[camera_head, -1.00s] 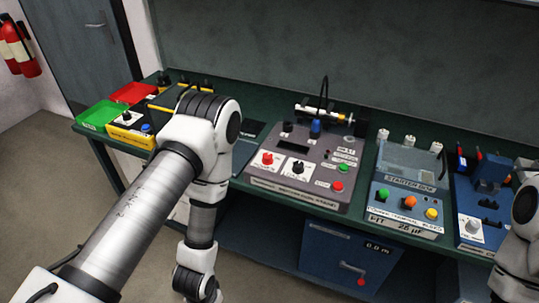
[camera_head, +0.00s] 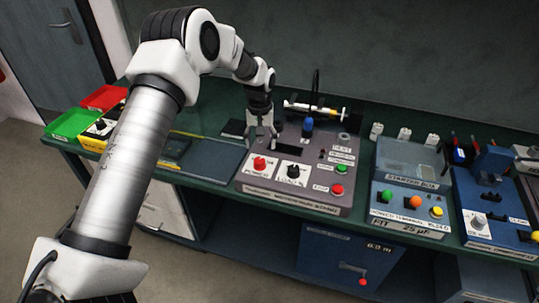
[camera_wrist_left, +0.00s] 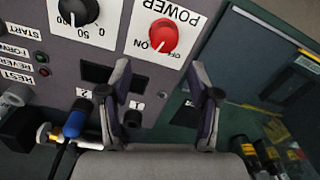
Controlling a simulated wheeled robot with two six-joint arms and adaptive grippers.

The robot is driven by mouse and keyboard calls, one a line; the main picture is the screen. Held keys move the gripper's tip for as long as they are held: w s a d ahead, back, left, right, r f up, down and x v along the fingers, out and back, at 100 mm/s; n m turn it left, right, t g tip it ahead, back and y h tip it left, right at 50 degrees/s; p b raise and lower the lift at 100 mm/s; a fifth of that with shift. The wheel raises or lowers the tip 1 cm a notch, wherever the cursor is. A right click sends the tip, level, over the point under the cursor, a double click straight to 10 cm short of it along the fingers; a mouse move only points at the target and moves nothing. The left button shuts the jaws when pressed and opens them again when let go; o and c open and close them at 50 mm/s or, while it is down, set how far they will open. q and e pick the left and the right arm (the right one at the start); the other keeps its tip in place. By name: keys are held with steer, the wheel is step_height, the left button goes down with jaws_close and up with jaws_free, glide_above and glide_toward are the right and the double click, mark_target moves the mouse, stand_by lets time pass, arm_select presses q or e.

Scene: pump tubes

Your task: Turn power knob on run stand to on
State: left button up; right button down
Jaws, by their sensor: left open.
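The run stand (camera_head: 318,179) is a grey sloped console on the green bench, near the middle of the head view. Its red power knob (camera_head: 260,162) sits on a white label at the console's left. In the left wrist view the knob (camera_wrist_left: 163,36) appears upside down with POWER, ON and OFF lettering; it has a pale pointer mark. My left gripper (camera_head: 262,134) is above the stand's upper left, behind the knob. In the left wrist view the gripper (camera_wrist_left: 162,80) is open and empty, its fingers apart and clear of the knob. My right gripper is out of view.
A black dial (camera_head: 293,171) stands right beside the power knob, and a red stop button (camera_head: 337,189) is farther right. The starter box (camera_head: 410,165) is to the right; a green tray (camera_head: 73,124) is at far left.

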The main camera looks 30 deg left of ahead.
mark_target(259, 160)
arm_select(q)
steer(key=s+f, duration=0.1)
steer(key=s+f+p, duration=0.1)
steer(key=f, duration=0.1)
steer(key=shift+d+f, duration=0.15)
steer(key=f, duration=0.1)
steer(key=w+f, duration=0.1)
steer(key=f, duration=0.1)
steer(key=shift+f, duration=0.25)
steer(key=shift+s+r, duration=0.1)
steer(key=shift+s, duration=0.05)
steer(key=shift+s+r, duration=0.1)
steer(key=shift+r, duration=0.05)
steer(key=c, duration=1.2)
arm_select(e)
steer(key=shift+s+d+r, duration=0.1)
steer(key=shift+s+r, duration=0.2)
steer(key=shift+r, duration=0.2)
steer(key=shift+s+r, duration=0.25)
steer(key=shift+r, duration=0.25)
